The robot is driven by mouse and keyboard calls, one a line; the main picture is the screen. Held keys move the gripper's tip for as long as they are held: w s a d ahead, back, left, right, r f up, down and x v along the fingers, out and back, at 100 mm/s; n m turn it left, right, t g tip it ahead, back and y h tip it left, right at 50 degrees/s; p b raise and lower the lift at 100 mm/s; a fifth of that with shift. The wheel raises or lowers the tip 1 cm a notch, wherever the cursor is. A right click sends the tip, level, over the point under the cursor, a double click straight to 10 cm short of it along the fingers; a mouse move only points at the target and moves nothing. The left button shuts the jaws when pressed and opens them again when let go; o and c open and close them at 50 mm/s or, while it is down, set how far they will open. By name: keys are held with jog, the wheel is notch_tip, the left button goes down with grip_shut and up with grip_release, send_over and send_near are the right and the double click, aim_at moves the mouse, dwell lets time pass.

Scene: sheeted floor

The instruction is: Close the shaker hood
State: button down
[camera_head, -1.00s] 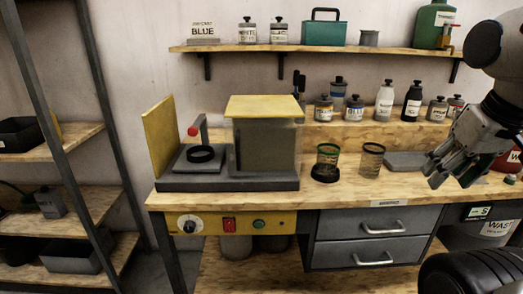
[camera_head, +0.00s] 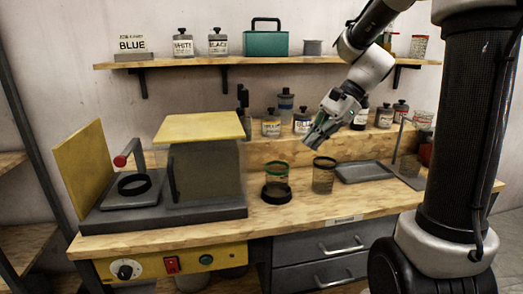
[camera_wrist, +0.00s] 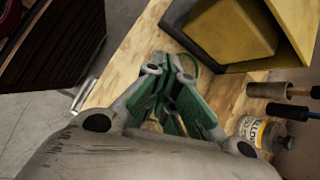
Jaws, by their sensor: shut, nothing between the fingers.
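The shaker stands at the left of the bench on a dark grey base (camera_head: 165,219). Its hood (camera_head: 205,172), a grey translucent box with a yellow top (camera_head: 200,127), stands on the right part of the base. Left of it, a black clamp ring (camera_head: 134,184) and a red-knobbed lever (camera_head: 121,160) are uncovered, beside an upright yellow panel (camera_head: 84,172). My gripper (camera_head: 311,143) is shut and empty, pointing down above the cups, right of the hood and apart from it. The wrist view shows the fingers (camera_wrist: 172,66) together and yellow hood surfaces (camera_wrist: 232,32) at upper right.
A green-rimmed cup (camera_head: 276,174) in a black ring and a dark-rimmed cup (camera_head: 323,175) stand between the hood and a grey tray (camera_head: 363,172). Several bottles line the raised ledge behind. A shelf (camera_head: 270,60) hangs above. The bench front is clear.

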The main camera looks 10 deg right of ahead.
aim_at(204, 159)
notch_tip(204, 159, up, 3)
jog(key=w+a+m+y, duration=0.1)
jog(key=a+m, duration=0.1)
jog(key=m, duration=0.1)
jog(key=a+f+m, duration=0.1)
jog(key=a+f, duration=0.5)
jog(key=a, duration=0.5)
jog(key=shift+a+f, duration=0.35)
jog(key=shift+a, duration=0.05)
jog(key=shift+w+a, duration=0.1)
jog(key=a, duration=2.1)
jog(key=shift+w, duration=0.35)
jog(key=shift+r, duration=0.1)
